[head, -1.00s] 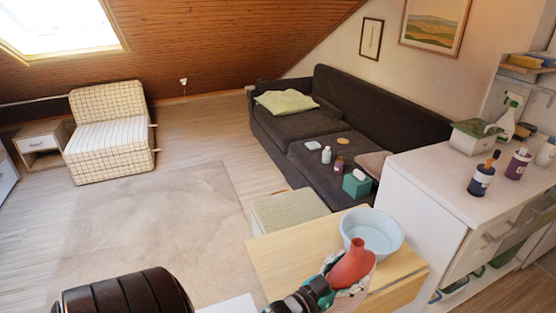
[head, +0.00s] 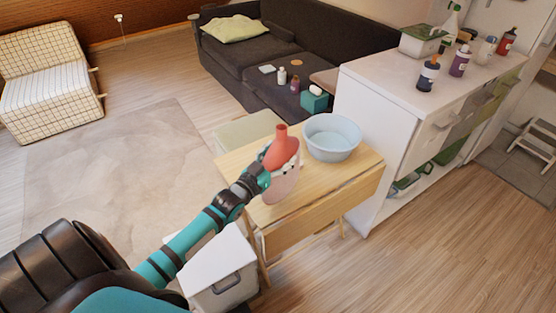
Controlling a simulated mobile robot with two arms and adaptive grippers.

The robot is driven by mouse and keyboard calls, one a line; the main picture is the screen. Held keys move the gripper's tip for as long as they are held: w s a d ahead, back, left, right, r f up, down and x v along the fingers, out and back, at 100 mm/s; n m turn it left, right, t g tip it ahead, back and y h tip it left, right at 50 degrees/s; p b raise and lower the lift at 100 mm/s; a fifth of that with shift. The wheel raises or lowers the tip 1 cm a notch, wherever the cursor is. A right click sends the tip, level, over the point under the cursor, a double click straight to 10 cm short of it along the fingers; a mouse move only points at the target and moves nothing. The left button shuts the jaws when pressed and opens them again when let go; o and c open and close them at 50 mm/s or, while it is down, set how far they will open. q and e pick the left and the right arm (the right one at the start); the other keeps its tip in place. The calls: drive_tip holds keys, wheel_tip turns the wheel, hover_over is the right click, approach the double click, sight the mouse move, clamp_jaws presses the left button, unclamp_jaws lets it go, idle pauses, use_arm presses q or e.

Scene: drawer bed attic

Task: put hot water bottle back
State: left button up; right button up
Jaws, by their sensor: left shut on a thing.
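The hot water bottle (head: 281,148) has a red neck and shoulder, with a paler pink lower part below. It is upright over the left part of the wooden table (head: 238,162). My left gripper (head: 284,170) is shut on it, around its middle, and partly covers it. I cannot tell whether its bottom touches the table top. My right gripper is not in view.
A light blue basin (head: 332,139) stands on the table, just right of the bottle. A white cabinet (head: 372,112) with bottles on top is to the right. A white lidded bin (head: 221,272) is below my left arm.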

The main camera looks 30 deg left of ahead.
use_arm(q)
drive_tip(key=f, duration=0.1)
drive_tip(key=w+a+f, duration=0.1)
drive_tip(key=w+f, duration=0.1)
drive_tip(key=shift+a+f, duration=0.3)
drive_tip(key=shift+f, duration=0.05)
drive_tip(key=o, duration=1.7)
drive_tip(key=shift+f+b, duration=0.2)
drive_tip(key=shift+b, duration=0.1)
